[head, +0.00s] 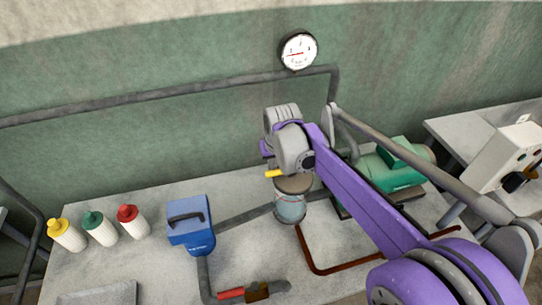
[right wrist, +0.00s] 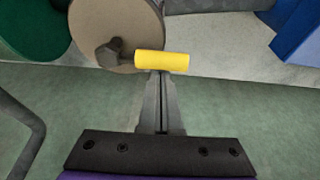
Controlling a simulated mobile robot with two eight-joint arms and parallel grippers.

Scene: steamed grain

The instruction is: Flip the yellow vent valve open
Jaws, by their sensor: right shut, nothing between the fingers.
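The yellow vent valve handle (head: 274,173) sticks out to the left from the top of a glass jar (head: 290,208) with a brown lid (head: 296,184). In the right wrist view the yellow handle (right wrist: 163,63) lies crosswise, joined to a dark grey stem (right wrist: 112,53) on the brown lid (right wrist: 90,20). My right gripper (right wrist: 162,76) is shut and empty, its fingertips right at the handle's edge; I cannot tell whether they touch it. In the head view my right arm hides its fingers. My left gripper is not in view.
A blue box with a handle (head: 190,228) stands left of the jar, a green machine (head: 392,170) to its right. A red-handled valve (head: 240,293) is at the front. Several capped bottles (head: 103,228) stand far left. A round gauge (head: 299,51) hangs above on a wall pipe.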

